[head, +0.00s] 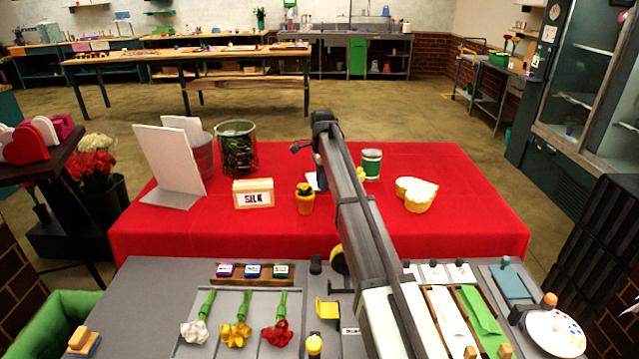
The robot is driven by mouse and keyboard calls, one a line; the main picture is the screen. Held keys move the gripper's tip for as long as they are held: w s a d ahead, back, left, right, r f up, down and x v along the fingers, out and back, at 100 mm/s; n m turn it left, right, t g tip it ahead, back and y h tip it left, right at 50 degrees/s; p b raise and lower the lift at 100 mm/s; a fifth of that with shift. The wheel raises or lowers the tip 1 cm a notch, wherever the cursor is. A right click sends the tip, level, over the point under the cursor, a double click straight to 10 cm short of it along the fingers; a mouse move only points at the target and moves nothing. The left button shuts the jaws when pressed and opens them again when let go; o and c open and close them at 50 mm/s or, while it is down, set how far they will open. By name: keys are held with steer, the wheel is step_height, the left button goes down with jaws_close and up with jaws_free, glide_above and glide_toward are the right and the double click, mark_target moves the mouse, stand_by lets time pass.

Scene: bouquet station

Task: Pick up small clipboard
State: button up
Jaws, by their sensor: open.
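The yellow potted plant (305,199) and SILK box (253,194) stand left of my arm. A green-and-white can (371,164) and a yellow-white heart-shaped box (416,194) stand right. A white board (170,160) and glass bucket (237,148) are at left.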

jaws_close()
stand_by(0.3)
steer(key=shift+r, duration=0.15)
